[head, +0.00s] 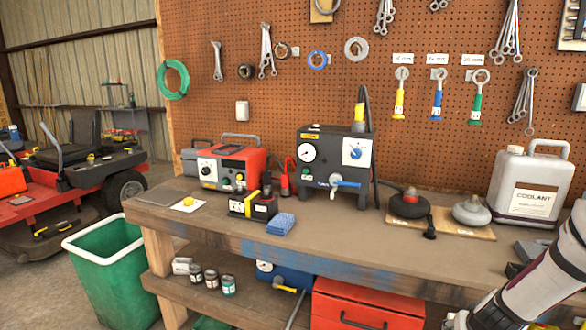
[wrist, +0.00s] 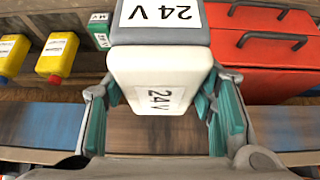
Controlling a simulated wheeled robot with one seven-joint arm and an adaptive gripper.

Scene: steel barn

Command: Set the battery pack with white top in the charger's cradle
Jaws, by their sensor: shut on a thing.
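The battery pack with white top (wrist: 160,85) fills the upper middle of the wrist view. It has a grey body, a white top and "24 V" labels. My gripper (wrist: 165,110), with teal finger pads, is shut on it, one finger on each side. In the head view only my arm shows at the lower right; the gripper and pack are out of that picture. A red and grey unit with a dial (head: 228,165), which looks like the charger, stands on the bench's left part. I cannot make out its cradle clearly.
On the workbench (head: 330,235) stand a black gauge unit (head: 335,160), a small black and yellow box (head: 253,205), a blue sponge (head: 280,224) and a coolant jug (head: 525,185). The bench's front middle is clear. A red toolbox (head: 365,305) sits below; a green bin (head: 110,270) stands left.

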